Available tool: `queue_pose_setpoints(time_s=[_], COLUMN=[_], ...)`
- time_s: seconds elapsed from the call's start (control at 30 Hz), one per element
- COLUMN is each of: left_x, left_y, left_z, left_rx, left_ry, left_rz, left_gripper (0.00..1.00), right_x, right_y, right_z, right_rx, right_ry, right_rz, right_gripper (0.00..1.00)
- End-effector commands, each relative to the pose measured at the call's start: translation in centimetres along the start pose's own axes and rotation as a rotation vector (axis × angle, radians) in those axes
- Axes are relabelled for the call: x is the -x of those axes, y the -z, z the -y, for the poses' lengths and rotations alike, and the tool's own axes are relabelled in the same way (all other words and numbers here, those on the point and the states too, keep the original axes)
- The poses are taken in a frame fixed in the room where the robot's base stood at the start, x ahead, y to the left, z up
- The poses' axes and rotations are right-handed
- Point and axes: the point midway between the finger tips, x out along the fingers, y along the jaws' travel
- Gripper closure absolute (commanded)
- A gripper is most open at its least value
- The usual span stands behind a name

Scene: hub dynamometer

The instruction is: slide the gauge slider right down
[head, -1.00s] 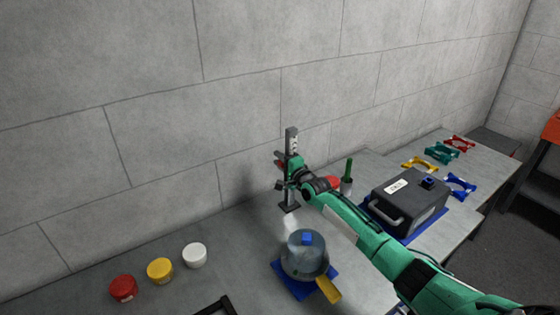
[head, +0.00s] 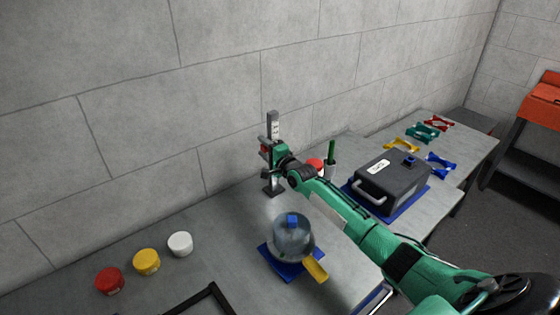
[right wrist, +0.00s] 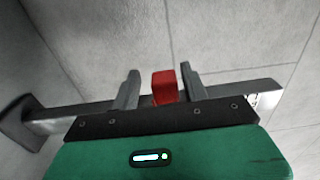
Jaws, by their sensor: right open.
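The gauge is an upright grey post (head: 273,122) with a scale on its upper part, standing on a dark foot at the back of the bench by the wall. Its slider has a red block (right wrist: 163,87), which shows between the fingers in the right wrist view. My right gripper (right wrist: 160,88) is open, with one finger on each side of the red block and a gap visible at least on the left. In the head view my right gripper (head: 266,150) is at the post, about mid-height, and hides part of it. My left gripper is not in view.
A glassy grey dome with a blue top (head: 292,238) and yellow handle sits on a blue pad in front. Red, yellow and white caps (head: 180,244) stand at left. A dark case (head: 392,178), a green-topped holder (head: 331,160) and coloured brackets (head: 422,132) lie right.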

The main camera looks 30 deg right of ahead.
Motion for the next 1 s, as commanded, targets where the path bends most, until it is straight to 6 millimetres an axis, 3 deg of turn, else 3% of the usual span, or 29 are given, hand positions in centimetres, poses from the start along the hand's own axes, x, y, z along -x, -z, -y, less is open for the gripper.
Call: queue_pose_setpoints(time_s=[0.6,0.8,1.0], left_x=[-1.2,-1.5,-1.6], left_y=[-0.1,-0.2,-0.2], left_z=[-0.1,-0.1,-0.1], left_rx=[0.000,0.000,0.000], left_ry=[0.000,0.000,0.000], left_rz=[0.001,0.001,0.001], left_gripper=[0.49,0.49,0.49], right_x=[9.7,11.7,12.4], right_y=[0.0,0.0,0.0], right_z=[-0.3,-0.2,-0.2], right_rx=[0.000,0.000,0.000], right_ry=[-0.003,-0.003,-0.004], right_rz=[0.000,0.000,0.000], right_gripper=[0.55,0.55,0.55])
